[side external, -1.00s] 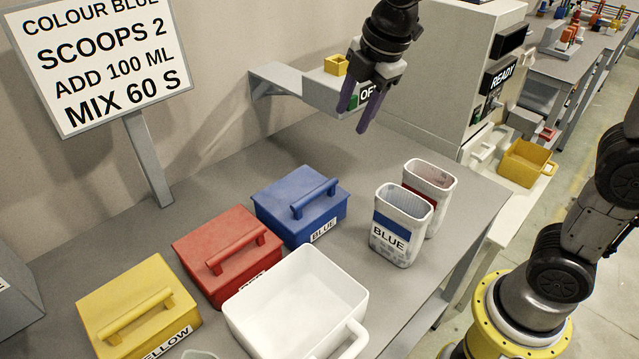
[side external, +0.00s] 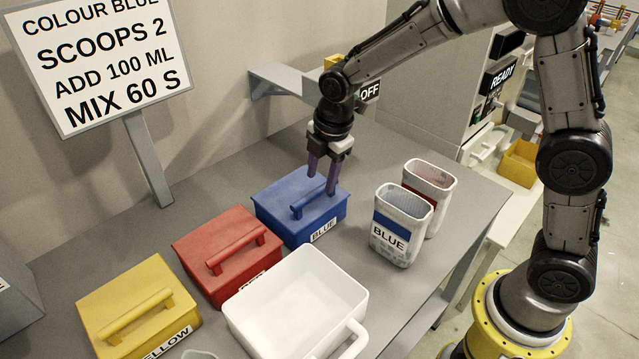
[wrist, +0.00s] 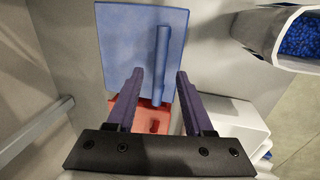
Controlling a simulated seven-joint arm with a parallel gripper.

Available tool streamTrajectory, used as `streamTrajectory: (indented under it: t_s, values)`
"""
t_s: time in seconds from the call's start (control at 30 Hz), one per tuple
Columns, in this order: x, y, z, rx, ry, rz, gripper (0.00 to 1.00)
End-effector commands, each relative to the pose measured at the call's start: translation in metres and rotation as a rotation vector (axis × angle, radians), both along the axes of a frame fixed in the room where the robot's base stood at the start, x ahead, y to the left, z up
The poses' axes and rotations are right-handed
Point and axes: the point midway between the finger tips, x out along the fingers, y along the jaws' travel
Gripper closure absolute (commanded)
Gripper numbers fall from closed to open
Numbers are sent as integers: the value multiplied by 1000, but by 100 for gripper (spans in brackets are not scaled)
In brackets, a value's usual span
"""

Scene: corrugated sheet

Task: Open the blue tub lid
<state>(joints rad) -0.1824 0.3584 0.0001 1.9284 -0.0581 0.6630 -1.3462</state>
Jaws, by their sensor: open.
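The blue tub (side external: 289,230) stands on the grey bench with its blue lid (side external: 282,197) on. A blue bar handle (side external: 314,198) runs along the top of the lid. My gripper (side external: 321,183) is open, pointing down just above the lid near the far end of the handle. In the wrist view the lid (wrist: 129,50) lies beyond my purple fingers (wrist: 156,75). The handle (wrist: 161,62) shows between the fingers, nearer the right one. I cannot tell whether a finger touches it.
A red tub (side external: 222,255) and a yellow tub (side external: 137,308) stand to the left. A white open tub (side external: 300,300) with a handle is in front. The white container labelled BLUE (side external: 402,228) stands to the right. A sign (side external: 98,60) stands behind on a post.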

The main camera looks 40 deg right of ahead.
Motion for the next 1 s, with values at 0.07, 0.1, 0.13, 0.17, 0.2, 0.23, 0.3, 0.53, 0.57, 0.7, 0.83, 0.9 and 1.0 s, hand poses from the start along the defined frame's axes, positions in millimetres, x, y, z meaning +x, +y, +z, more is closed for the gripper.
streamTrajectory:
  t_s: [0.07, 0.1, 0.13, 0.17, 0.2, 0.23, 0.3, 0.53, 0.57, 0.7, 0.83, 0.9, 1.0]
  values:
    - [1, 0, -12, -1, 4, 0, 48]
    - [3, 0, -17, -1, 2, 0, 48]
    - [3, 0, -20, -1, 2, 0, 48]
    - [4, 0, -22, -1, 2, 0, 48]
    - [5, 0, -25, 0, 1, 0, 48]
    - [5, 0, -27, 0, 1, 0, 48]
    - [6, 0, -30, 0, 0, 0, 48]
    - [6, 0, -31, 0, -1, 0, 48]
    - [6, 0, -31, 0, -1, 0, 48]
    - [6, 0, -31, 0, -1, 0, 66]
    - [6, 0, -31, 0, -1, 0, 89]
    - [6, 0, -31, 0, -1, 0, 100]
    - [6, 0, -31, 0, -1, 0, 100]
